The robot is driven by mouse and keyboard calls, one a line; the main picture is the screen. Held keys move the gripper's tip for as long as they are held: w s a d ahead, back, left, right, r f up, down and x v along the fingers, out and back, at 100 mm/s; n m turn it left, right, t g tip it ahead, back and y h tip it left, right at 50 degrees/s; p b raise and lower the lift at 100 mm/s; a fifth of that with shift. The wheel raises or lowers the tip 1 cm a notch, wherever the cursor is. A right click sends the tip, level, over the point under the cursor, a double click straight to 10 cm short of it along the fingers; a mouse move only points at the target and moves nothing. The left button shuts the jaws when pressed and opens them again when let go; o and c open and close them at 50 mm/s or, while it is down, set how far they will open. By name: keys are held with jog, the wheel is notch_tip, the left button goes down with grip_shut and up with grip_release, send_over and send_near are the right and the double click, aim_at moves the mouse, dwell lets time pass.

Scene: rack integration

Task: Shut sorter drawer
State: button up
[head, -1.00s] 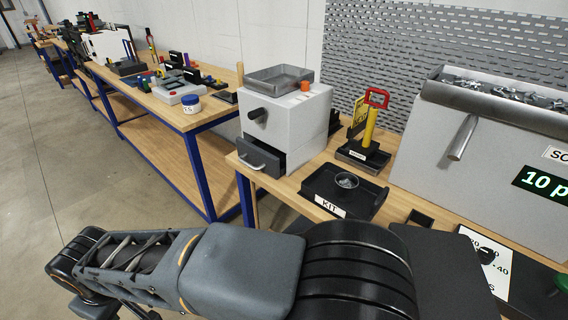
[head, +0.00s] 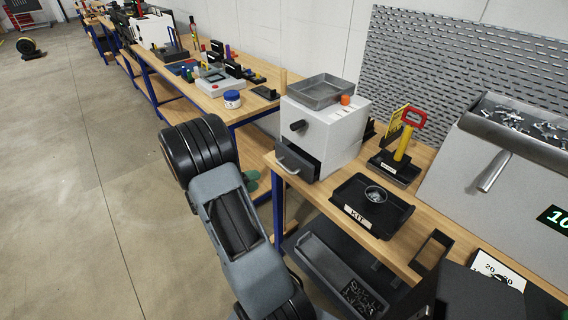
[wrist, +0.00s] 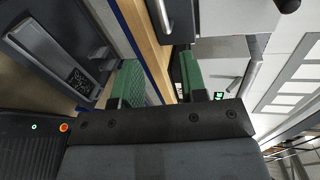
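The sorter is a white box (head: 335,125) on the right-hand bench, with a dark knob on its front. Its dark lower drawer (head: 298,162) sticks out of the front, partly open, with a grey pull handle. In the wrist view the dark drawer (wrist: 180,20) shows at the top edge, past the fingers. My gripper (wrist: 160,80) has green fingers, spread apart with nothing between them. In the head view only a bit of green shows behind my arm, left of the drawer and apart from it.
A grey tray (head: 322,91) and an orange piece sit on the sorter. A KIT tray (head: 371,204) holding a small dish stands in front. A dark bin (head: 338,278) is below the bench edge.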

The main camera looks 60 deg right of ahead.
aim_at(284, 166)
jog(key=shift+n+h, duration=0.3)
jog(key=shift+n, duration=0.3)
jog(key=x, duration=0.4)
jog(key=p+x, duration=0.1)
jog(key=x, duration=0.9)
jog(key=shift+w+d+f+p, duration=0.1)
jog(key=shift+w+d+p, duration=0.1)
jog(key=shift+w+p, duration=0.1)
jog(key=shift+s, duration=0.1)
jog(key=shift+c, duration=0.5)
grip_shut()
